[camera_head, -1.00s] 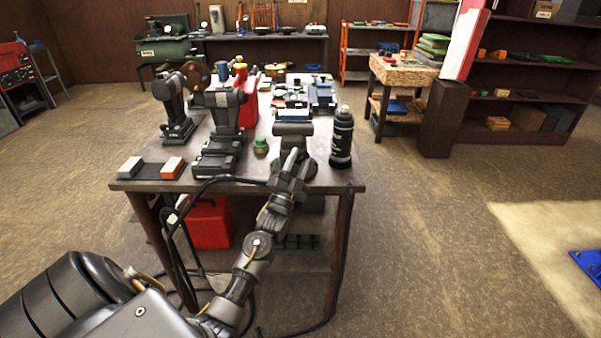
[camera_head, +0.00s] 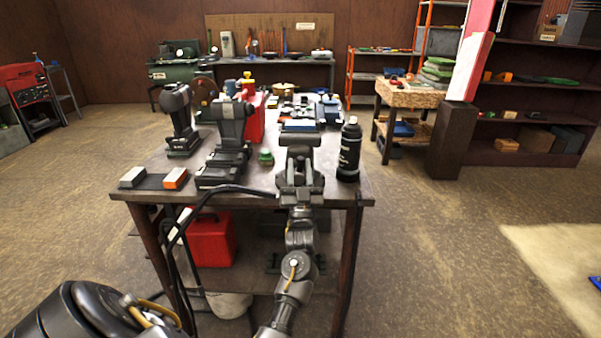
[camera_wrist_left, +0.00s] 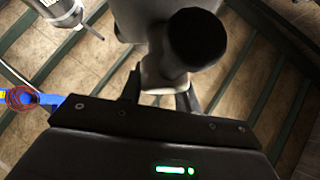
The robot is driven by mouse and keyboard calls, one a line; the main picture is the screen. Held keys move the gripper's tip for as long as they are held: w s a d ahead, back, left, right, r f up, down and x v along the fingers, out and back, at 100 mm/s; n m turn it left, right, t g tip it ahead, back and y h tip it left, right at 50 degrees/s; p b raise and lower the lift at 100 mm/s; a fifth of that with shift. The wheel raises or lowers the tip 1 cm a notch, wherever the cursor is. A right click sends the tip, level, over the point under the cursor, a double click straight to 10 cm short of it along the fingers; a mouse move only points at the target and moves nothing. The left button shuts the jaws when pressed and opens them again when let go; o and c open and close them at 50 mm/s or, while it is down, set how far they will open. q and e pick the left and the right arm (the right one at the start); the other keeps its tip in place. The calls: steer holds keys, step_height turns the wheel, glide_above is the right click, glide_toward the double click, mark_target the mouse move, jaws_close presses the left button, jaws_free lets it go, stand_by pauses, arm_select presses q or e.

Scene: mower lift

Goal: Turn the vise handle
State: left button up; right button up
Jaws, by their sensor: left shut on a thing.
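The grey vise (camera_head: 299,138) stands at the front edge of the workbench in the head view, right of the power tools. My left gripper (camera_head: 301,180) is right in front of it, reaching up from below, and is shut on the vise handle. The gripper hides most of the handle in the head view. In the left wrist view, my left gripper's fingers (camera_wrist_left: 163,92) close around a pale grey part, just under a dark rounded end (camera_wrist_left: 197,40) that belongs to the vise or its handle; I cannot tell which. My right gripper is not in view.
A black bottle (camera_head: 349,152) stands close to the right of the vise. A black cable hangs over the front edge. A red can (camera_head: 208,240) sits below.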

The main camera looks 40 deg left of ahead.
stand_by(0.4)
arm_select(q)
steer(key=o, duration=0.9)
steer(key=shift+a+f, duration=0.1)
steer(key=shift+o, duration=0.2)
